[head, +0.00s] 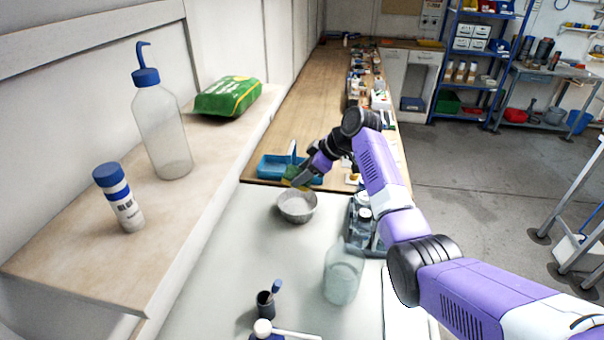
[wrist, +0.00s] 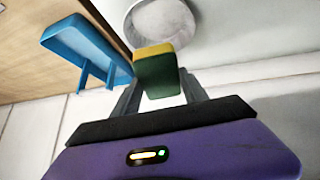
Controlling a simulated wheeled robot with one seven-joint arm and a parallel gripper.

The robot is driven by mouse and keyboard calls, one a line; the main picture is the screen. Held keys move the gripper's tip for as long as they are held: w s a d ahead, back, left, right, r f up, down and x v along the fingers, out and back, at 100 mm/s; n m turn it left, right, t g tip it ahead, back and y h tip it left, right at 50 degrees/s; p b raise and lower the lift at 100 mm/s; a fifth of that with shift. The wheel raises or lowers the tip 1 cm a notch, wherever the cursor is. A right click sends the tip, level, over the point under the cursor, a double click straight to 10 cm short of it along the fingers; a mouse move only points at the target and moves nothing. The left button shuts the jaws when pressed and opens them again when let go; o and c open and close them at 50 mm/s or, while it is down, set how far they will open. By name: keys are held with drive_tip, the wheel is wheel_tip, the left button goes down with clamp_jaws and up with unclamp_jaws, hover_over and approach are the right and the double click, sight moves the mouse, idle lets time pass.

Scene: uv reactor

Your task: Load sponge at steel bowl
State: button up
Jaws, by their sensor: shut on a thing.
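My gripper (head: 300,176) is shut on a green and yellow sponge (head: 289,172). The sponge also shows in the wrist view (wrist: 156,72) between the two grey fingers. The steel bowl (head: 297,215) stands on the pale worktop just below the sponge in the head view. In the wrist view the bowl (wrist: 165,22) is at the top edge, partly cut off, and the sponge's yellow end overlaps its near rim. The sponge appears to be above the bowl's far side; the exact height gap is hard to tell.
A blue tray (head: 270,166) lies on the wooden bench behind the bowl. A grey tray with jars (head: 364,215) and a clear beaker (head: 343,272) stand to the right and front. A wash bottle (head: 161,130) stands on the left shelf. The worktop left of the bowl is clear.

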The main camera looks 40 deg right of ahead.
drive_tip(key=shift+a+f+b, duration=0.1)
drive_tip(key=shift+f+b, duration=3)
drive_tip(key=shift+f, duration=1.5)
drive_tip(key=shift+r, duration=0.15)
drive_tip(key=shift+r+p, duration=2.55)
drive_tip(key=shift+r, duration=1.1)
drive_tip(key=shift+r+p, duration=1.3)
drive_tip(key=shift+r, duration=0.65)
